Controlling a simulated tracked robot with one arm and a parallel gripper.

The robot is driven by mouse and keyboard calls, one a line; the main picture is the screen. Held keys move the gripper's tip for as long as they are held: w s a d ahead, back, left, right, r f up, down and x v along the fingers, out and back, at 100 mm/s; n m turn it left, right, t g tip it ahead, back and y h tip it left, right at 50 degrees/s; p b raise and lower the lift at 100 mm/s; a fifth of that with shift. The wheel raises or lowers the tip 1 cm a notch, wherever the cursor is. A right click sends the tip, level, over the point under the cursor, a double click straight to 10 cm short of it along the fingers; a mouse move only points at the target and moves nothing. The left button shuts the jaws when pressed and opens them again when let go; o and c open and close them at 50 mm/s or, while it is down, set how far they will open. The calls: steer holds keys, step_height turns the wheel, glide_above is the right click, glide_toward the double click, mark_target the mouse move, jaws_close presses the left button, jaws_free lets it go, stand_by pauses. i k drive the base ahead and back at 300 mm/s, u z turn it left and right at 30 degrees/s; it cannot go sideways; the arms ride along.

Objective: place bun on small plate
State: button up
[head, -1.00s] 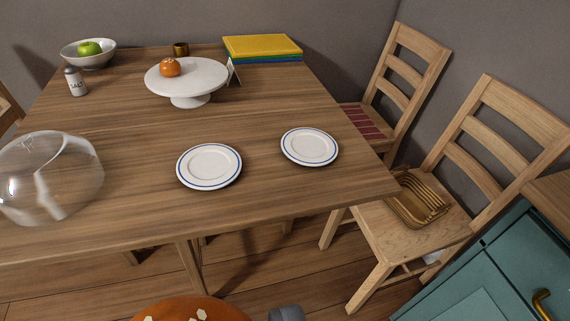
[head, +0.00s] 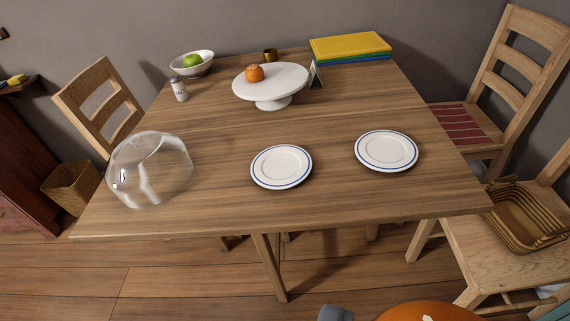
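A small round orange-brown bun (head: 255,73) with pale spots sits on the white cake stand (head: 291,80) at the back of the table. Two white plates with blue rims lie empty on the table, a left plate (head: 281,167) and a right plate (head: 387,151). They look alike in size. A grey tip (head: 335,313) at the bottom edge appears to be part of my gripper. It is well apart from the bun and plates, and its fingers are mostly out of view.
A clear glass dome (head: 150,170) stands at the table's front left. A salt shaker (head: 180,90), bowl (head: 192,64) and books (head: 350,47) are behind. A chair with a basket (head: 524,215) is right. A large orange rounded thing (head: 428,313) with pale marks is cut off below.

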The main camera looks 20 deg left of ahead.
mark_target(281, 164)
steer(key=z, duration=0.05)
steer(key=i, duration=1)
steer(key=u, duration=0.05)
